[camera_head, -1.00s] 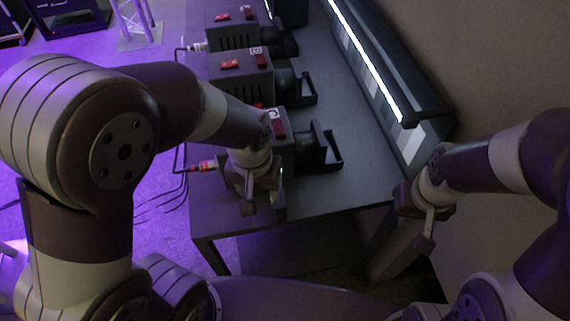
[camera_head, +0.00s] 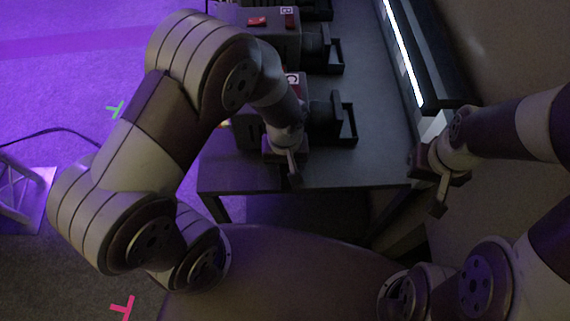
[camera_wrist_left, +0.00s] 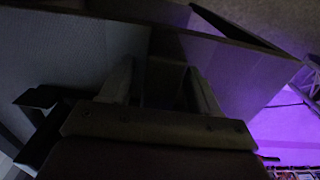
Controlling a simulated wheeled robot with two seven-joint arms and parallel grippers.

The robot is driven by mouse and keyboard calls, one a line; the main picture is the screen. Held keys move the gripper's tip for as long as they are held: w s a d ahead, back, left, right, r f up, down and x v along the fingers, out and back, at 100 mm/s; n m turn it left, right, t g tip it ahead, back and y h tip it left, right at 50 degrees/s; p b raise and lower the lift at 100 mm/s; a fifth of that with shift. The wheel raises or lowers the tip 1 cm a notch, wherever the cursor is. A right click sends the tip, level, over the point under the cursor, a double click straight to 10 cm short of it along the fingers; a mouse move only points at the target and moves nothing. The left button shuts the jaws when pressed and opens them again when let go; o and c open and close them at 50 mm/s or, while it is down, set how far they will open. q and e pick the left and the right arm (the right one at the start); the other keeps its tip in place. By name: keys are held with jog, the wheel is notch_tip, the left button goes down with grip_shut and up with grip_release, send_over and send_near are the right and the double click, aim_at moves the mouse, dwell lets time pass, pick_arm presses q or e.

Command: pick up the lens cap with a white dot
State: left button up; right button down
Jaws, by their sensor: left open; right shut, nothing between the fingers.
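I cannot make out a lens cap with a white dot in either view. My left gripper (camera_head: 291,170) is at the near edge of the dark table (camera_head: 345,179), close to the nearest grey box unit, which my arm partly hides. In the left wrist view its two fingers (camera_wrist_left: 165,85) stand apart, with nothing clearly between them. My right gripper (camera_head: 438,195) is shut and empty, off the table's right near corner.
Grey box units with red parts, one labelled B (camera_head: 268,19), stand along the table, with black brackets (camera_head: 345,124) on their right. A long light bar (camera_head: 402,50) runs along the right side. Purple floor with green tape (camera_head: 116,109) and pink tape (camera_head: 123,307) lies left.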

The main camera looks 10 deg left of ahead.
pick_arm(q)
jog(key=shift+f, duration=0.45)
jog(key=shift+w, duration=0.15)
jog(key=c, duration=1.1)
